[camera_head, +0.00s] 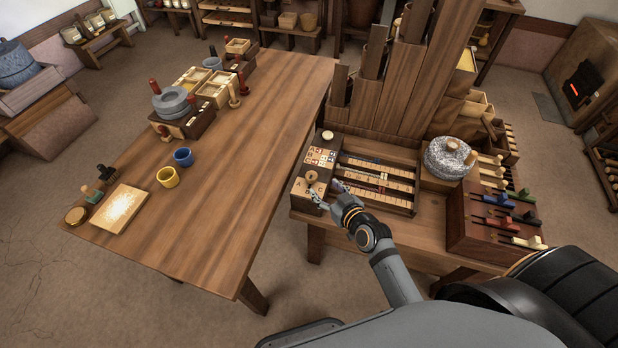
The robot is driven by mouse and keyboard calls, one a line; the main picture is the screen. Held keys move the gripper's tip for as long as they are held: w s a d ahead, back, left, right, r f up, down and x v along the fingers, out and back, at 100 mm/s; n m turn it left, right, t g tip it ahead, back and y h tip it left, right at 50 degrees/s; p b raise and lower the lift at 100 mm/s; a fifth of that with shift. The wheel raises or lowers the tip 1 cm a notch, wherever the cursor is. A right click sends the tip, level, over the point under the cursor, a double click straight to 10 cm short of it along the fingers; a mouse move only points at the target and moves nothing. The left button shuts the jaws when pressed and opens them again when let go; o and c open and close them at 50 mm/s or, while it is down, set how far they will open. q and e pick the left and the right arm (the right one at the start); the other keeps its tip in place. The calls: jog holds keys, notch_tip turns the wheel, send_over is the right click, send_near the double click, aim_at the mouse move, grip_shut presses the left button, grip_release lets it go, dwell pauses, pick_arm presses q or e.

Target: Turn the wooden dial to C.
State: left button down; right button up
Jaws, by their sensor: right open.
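The wooden dial (311,176) is a small round knob on the pale top of a wooden box (300,188) at the left end of the right-hand bench. Dark letters are marked around it, too small for me to tell which one the dial points to. My right gripper (328,191) is open, with its fingertips over the near right part of the box, close beside the dial. I cannot tell whether a finger touches it. My gripper hides part of the box's lettered face. My left gripper is not in view.
A tray of sliding rods (378,182) lies right of the dial box, beside a grey stone quern (449,158). A rack with colored levers (490,222) stands further right. Tall wooden boards rise behind. The left table (235,180) has a wide bare middle.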

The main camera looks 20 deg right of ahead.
aim_at(312, 176)
jog(key=x, duration=0.9)
jog(key=shift+w+f, duration=0.45)
jog(key=shift+w, duration=0.2)
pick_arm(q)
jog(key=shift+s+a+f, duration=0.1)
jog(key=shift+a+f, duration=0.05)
pick_arm(e)
jog(key=shift+a, duration=0.1)
